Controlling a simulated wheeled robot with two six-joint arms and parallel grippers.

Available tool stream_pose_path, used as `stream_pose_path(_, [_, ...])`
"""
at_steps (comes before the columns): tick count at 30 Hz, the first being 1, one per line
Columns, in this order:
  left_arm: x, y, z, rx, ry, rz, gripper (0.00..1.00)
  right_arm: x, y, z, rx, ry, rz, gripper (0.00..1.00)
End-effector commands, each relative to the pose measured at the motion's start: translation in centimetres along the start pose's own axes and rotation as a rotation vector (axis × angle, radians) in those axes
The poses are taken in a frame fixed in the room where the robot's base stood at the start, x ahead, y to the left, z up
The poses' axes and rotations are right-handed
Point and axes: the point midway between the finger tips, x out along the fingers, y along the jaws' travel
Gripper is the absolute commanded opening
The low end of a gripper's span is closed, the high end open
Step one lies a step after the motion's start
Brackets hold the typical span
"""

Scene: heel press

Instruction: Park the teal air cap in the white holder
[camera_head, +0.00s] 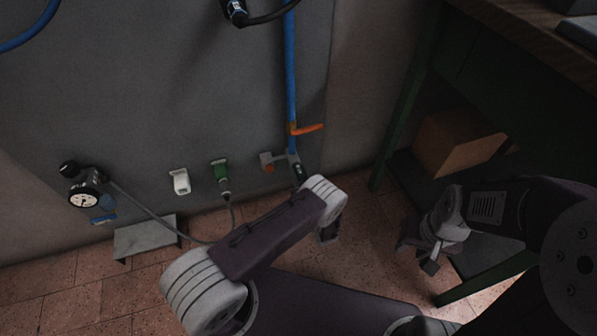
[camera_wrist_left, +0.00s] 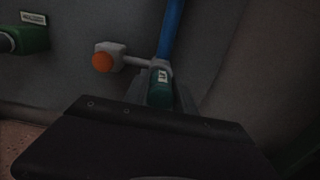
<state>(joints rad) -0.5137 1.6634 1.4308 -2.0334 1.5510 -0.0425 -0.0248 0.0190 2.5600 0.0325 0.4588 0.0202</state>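The teal air cap (camera_wrist_left: 160,92) is at the lower end of the blue pipe (camera_wrist_left: 171,30), with a pale label on it. In the head view the air cap (camera_head: 299,171) looks dark. The white holder (camera_head: 180,182) is on the wall to its left, left of the green socket, and looks empty. My left gripper (camera_wrist_left: 161,104) is in front of the cap, with dark grey finger shapes on both sides of it; contact cannot be told. In the head view my wrist mostly hides this gripper. My right gripper (camera_head: 419,256) is far right, away from the wall, its tips apart and empty.
A green socket (camera_head: 220,171) with a plugged cable is between holder and pipe. An orange valve handle (camera_head: 308,129) sticks out above the cap. A gauge (camera_head: 84,196) is at left, above a grey step (camera_head: 145,238). A green bench (camera_head: 405,95) stands at right.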

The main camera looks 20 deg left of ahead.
Motion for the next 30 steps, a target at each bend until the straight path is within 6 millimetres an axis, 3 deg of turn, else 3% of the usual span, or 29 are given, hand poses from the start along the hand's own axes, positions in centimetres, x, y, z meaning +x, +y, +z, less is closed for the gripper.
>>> stream_pose_path(1, [0.00, 0.00, 0.00, 0.000, 0.000, 0.000, 0.15, 0.00, 0.00, 0.00, 0.000, 0.000, 0.000, 0.36])
stream_pose_path(3, [0.00, 0.00, 0.00, 0.000, 0.000, 0.000, 0.00, 0.00, 0.00, 0.00, 0.000, 0.000, 0.000, 0.36])
stream_pose_path(30, [0.00, -0.01, 0.01, 0.000, 0.000, 0.000, 0.00, 0.00, 0.00, 0.00, 0.000, 0.000, 0.000, 0.36])
